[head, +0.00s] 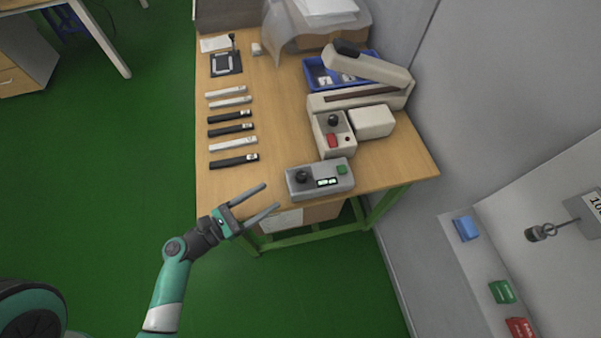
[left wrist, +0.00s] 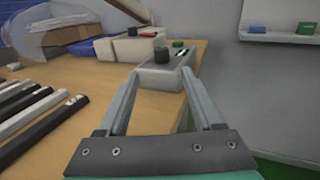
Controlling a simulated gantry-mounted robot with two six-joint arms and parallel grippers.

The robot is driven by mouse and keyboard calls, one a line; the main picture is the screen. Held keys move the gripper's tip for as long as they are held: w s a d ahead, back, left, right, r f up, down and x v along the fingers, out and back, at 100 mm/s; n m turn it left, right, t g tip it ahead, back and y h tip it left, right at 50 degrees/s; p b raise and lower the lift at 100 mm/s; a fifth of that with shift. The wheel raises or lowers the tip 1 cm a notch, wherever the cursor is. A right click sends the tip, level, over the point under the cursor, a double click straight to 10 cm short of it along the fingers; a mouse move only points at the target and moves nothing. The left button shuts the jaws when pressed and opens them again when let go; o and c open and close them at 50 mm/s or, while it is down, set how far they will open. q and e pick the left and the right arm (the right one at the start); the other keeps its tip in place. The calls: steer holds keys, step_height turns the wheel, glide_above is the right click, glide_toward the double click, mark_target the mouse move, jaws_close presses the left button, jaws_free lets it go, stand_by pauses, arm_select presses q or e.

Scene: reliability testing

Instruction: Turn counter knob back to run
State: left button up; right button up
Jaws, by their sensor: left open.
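The grey counter box (head: 320,189) stands at the front right of the wooden table. Its black knob (head: 301,177) is on the left of its top, with a small lit display (head: 327,182) and a green button (head: 342,169) to the right. My left gripper (head: 273,197) is open and empty, to the left of the box and apart from it. In the left wrist view the counter box (left wrist: 160,76) and its knob (left wrist: 160,54) lie ahead, beyond and between the open fingers (left wrist: 165,85). Which way the knob points is too small to tell. My right gripper is not in view.
Several black and white strips (head: 232,131) lie in a column on the table's left. A beige sealer-like machine (head: 358,92) with a black knob and red switch stands behind the box, beside a blue tray (head: 313,81). A wall shelf (head: 474,262) is at the right.

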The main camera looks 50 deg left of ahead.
mark_target(297, 179)
arm_select(q)
steer(key=shift+w+d+f, duration=0.1)
steer(key=shift+w+d, duration=0.05)
steer(key=shift+w, duration=0.4)
steer(key=w, duration=0.3)
steer(key=w+b, duration=0.1)
steer(key=w, duration=0.3)
steer(key=w+d, duration=0.1)
steer(key=w, duration=0.2)
steer(key=shift+w, duration=0.3)
jaws_close()
